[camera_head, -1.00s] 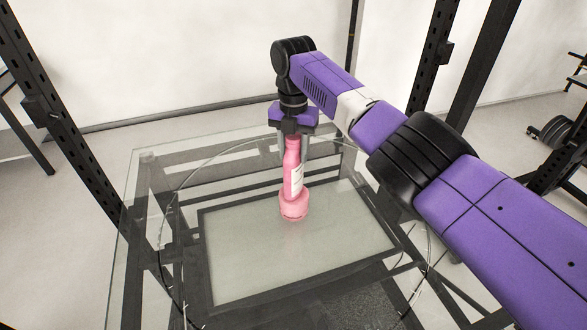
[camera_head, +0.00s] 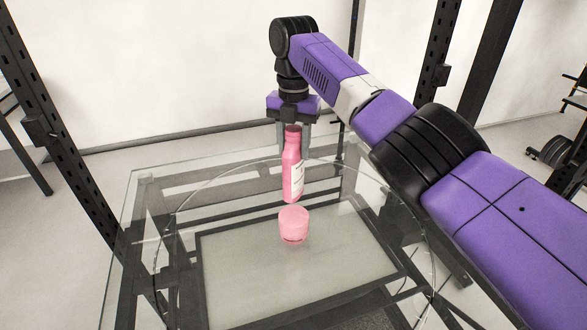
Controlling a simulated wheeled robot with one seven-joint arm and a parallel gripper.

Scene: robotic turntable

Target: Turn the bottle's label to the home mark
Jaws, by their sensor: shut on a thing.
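The pink bottle (camera_head: 291,176) is upright in my gripper (camera_head: 293,146). One finger is on each side of its neck and shoulder, and the jaws are shut on it. The bottle hangs just above a small round pink stand (camera_head: 293,221), with a small gap between them. Its white label (camera_head: 299,177) shows on the right side of the bottle, partly turned out of view. I cannot make out a home mark on the stand or the table.
The stand is on a glass-topped table (camera_head: 232,262) with a dark frame. The glass around it is clear. Black upright posts (camera_head: 48,125) stand at the left and right, and a pale wall (camera_head: 170,60) is behind.

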